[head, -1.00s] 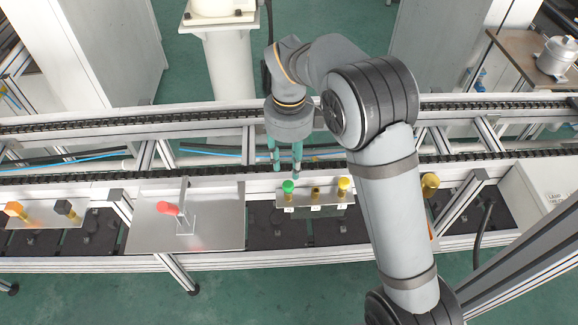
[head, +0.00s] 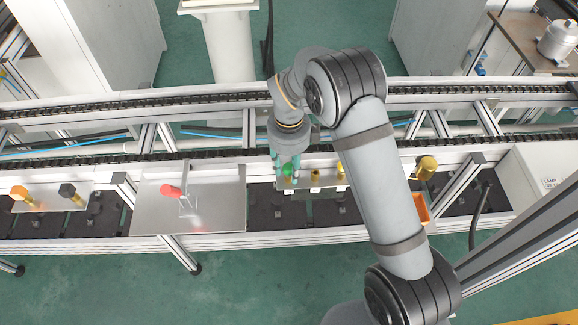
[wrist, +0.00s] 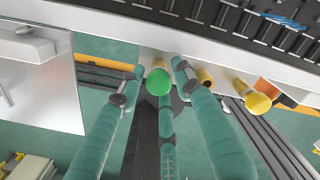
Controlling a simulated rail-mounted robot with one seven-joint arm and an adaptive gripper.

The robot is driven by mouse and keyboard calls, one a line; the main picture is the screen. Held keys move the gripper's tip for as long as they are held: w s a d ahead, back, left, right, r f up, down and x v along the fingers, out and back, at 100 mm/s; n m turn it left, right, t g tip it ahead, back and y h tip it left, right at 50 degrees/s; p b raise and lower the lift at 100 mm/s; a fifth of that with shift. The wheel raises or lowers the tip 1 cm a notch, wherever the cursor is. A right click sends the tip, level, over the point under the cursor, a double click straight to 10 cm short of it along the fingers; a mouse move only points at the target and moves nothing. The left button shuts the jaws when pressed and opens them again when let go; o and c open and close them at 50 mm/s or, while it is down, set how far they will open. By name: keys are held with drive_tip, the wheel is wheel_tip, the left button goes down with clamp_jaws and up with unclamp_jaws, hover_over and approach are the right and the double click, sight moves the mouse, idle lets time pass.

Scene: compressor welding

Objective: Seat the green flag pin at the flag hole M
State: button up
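The green flag pin (head: 288,170) stands at the left end of a small plate with a row of brass posts. It also shows in the wrist view (wrist: 158,83), its round green head between the two finger tips. My gripper (head: 286,163) is open and reaches down over the pin. The middle brass post (head: 315,176) has no coloured head. A yellow-headed pin (head: 341,170) stands at the right, partly behind my arm. Which spot is flag hole M cannot be read.
A metal plate with a red-headed pin (head: 170,191) lies to the left. Farther left stand an orange-headed pin (head: 19,193) and a black-headed pin (head: 68,190). A brass part (head: 425,166) and an orange bin (head: 422,208) are right of my arm. Rails run behind.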

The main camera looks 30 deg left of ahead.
sight(289, 167)
drive_tip(key=shift+c, duration=0.9)
clamp_jaws()
drive_tip(key=shift+c, duration=1.1)
unclamp_jaws()
clamp_jaws()
drive_tip(key=shift+r, duration=0.3)
drive_tip(key=shift+r+p, duration=1.6)
drive_tip(key=shift+r, duration=1.1)
